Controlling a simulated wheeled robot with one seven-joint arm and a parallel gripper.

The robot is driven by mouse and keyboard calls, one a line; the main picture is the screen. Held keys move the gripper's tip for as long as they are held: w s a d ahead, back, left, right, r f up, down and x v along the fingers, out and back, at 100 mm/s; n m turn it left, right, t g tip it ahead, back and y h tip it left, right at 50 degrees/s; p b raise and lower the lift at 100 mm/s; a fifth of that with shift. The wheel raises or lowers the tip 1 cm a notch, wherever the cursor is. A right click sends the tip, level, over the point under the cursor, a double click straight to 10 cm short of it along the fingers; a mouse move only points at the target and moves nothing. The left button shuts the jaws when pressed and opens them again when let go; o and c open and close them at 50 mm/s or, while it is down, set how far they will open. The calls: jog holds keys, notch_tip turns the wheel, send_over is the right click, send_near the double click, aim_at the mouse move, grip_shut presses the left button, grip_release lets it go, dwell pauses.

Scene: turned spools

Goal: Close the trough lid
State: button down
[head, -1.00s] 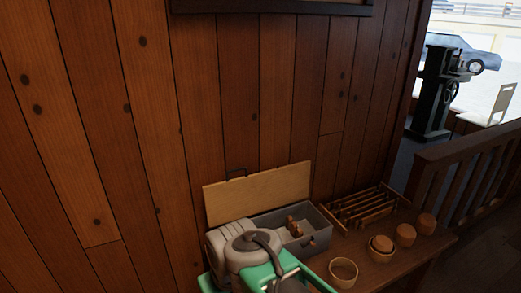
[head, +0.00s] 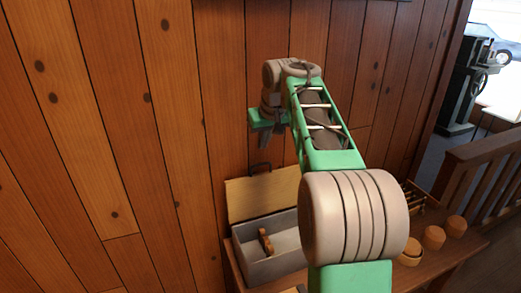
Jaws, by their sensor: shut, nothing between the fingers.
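The trough (head: 262,268) is a grey box on the bench against the plank wall, with a brown turned piece (head: 265,241) inside. My gripper (head: 263,140) is shut and empty. It points down and appears above the lid's handle in the picture; I cannot tell the gap in depth. My arm hides the right part of the trough and lid.
Several round wooden pieces (head: 433,237) stand on the bench (head: 454,248) at the right. A slatted rack (head: 414,198) lies partly hidden behind my arm. A wooden railing (head: 490,165) is at the far right. The plank wall (head: 215,90) rises close behind the bench.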

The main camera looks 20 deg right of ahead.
jog(key=x, duration=0.8)
jog(key=shift+w+f, duration=0.2)
jog(key=shift+f, duration=0.15)
jog(key=shift+a+f, duration=0.1)
jog(key=shift+a, duration=0.05)
